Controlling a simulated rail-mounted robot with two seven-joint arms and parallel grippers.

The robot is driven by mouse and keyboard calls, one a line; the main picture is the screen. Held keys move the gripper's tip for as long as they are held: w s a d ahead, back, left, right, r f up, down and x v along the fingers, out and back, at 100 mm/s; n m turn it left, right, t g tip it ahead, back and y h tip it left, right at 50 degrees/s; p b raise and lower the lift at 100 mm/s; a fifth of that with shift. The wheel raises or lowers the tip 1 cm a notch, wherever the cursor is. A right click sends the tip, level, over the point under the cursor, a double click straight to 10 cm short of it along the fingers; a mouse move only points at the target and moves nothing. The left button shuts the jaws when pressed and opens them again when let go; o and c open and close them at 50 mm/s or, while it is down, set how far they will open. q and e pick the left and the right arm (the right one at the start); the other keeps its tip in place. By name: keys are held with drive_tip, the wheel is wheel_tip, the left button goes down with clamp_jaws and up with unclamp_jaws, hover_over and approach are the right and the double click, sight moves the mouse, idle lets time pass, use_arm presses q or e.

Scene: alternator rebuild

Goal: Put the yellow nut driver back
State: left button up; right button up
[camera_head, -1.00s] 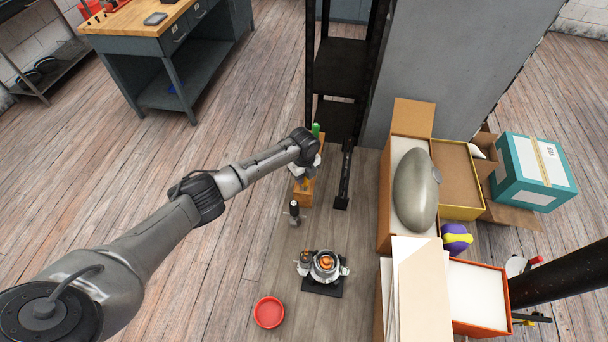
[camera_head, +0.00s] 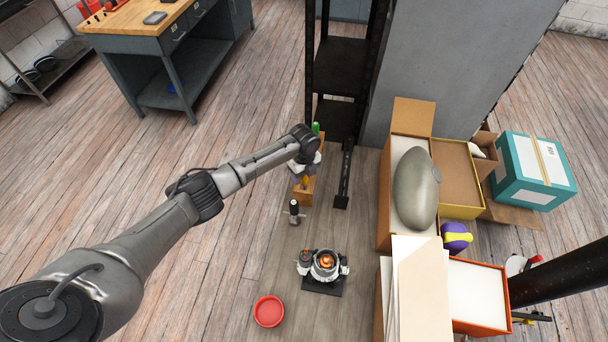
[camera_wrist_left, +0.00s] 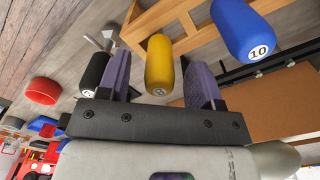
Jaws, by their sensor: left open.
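The yellow nut driver (camera_wrist_left: 159,65) stands with its handle between the two purple fingers of my left gripper (camera_wrist_left: 160,80) in the left wrist view. The fingers are apart, with gaps on both sides of the handle. In the head view the yellow handle (camera_head: 305,182) shows just below my left gripper (camera_head: 304,173), at the wooden rack (camera_head: 303,196). The rack (camera_wrist_left: 183,12) also shows behind the handle in the wrist view. The driver's shaft is hidden, so its seating cannot be told. My right gripper is not in view.
A blue handle marked 10 (camera_wrist_left: 243,28) is close to the right finger, and a black handle (camera_wrist_left: 94,73) is beside the left one. A green handle (camera_head: 316,129) rises behind my wrist. An alternator (camera_head: 323,266) and red dish (camera_head: 268,311) are nearer; boxes stand right.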

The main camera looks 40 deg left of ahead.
use_arm(q)
wheel_tip(320, 180, up, 17)
drive_tip(key=p, duration=0.5)
drive_tip(key=shift+f, duration=0.2)
